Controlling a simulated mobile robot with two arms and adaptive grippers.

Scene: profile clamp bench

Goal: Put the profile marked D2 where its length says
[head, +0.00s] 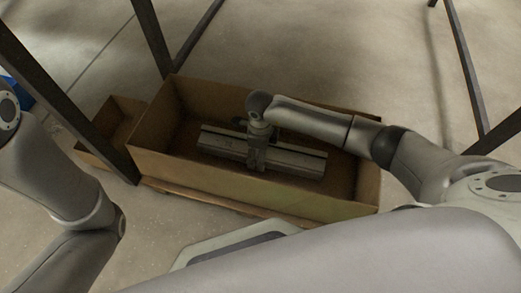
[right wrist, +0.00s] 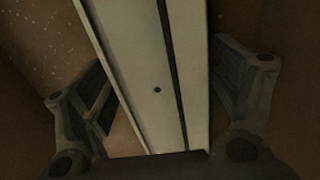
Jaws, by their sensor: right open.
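A long grey metal profile (head: 290,158) lies in the large brown box in the head view. A faint mark near its left end is too small to read, so I cannot tell whether it is D2. My right gripper (head: 257,160) points down into the box at the middle of the profile. In the right wrist view the profile (right wrist: 150,85) runs between the two spread fingers of the gripper (right wrist: 160,115), with a dark groove and a small dark hole on its face. The fingers are open. My left arm shows at the left, its gripper out of view.
The large box (head: 180,165) has high walls around the gripper. A smaller brown box (head: 118,110) stands to its left. Dark frame legs (head: 152,38) rise close to the boxes. A blue thing (head: 18,92) is at the far left. The concrete floor behind is clear.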

